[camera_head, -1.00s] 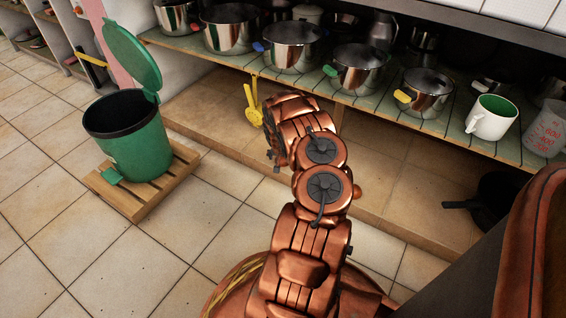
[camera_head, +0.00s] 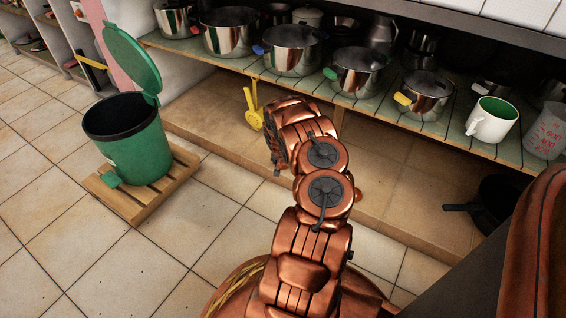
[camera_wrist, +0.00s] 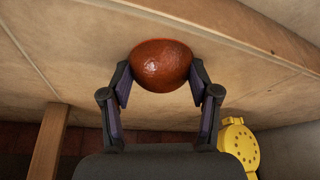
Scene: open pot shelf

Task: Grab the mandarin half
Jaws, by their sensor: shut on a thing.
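The mandarin half (camera_wrist: 162,66) shows in the wrist view as a rounded, dark orange-brown, dimpled piece at the top middle. My gripper (camera_wrist: 160,82) has one finger on each side of it, and both fingertips press against its sides. The gripper is shut on it.
A tiled ledge (camera_head: 210,113) runs under the shelf with several pots (camera_head: 290,50). A yellow utensil (camera_head: 253,108) hangs by the shelf edge; its perforated head is close right of my gripper in the wrist view. A green bin (camera_head: 130,145) stands left on a wooden pallet (camera_head: 130,203).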

